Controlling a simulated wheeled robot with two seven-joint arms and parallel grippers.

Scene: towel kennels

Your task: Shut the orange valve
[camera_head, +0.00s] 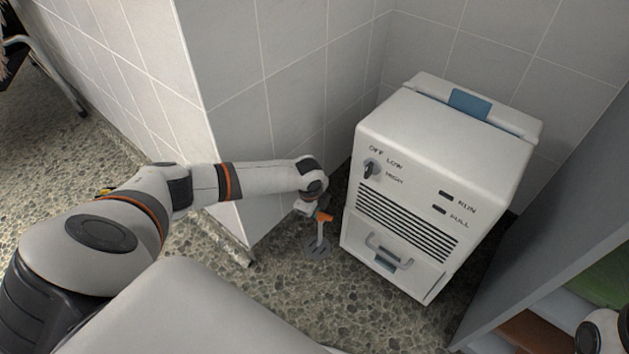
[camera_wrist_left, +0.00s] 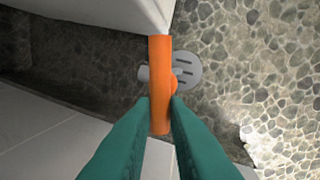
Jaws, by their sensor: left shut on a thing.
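The orange valve handle (camera_head: 324,216) stands on a short pale pipe above a round floor drain (camera_head: 317,247), between the tiled wall corner and the white machine. In the left wrist view the orange valve handle (camera_wrist_left: 160,75) is a bar running up and down the picture, with the slotted drain (camera_wrist_left: 187,70) behind it. My left gripper (camera_head: 312,208) is at the valve. In the left wrist view its green fingers (camera_wrist_left: 160,112) are shut on the lower part of the handle. My right gripper is not clearly in view; only a piece of that arm shows at the bottom right corner.
The white machine (camera_head: 430,190) with a dial, vents and a drawer handle stands close to the right of the valve. The tiled wall (camera_head: 290,100) is close behind and to the left. A shelf unit (camera_head: 560,200) stands at the right. Pebbled floor (camera_head: 210,245) is open at the left.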

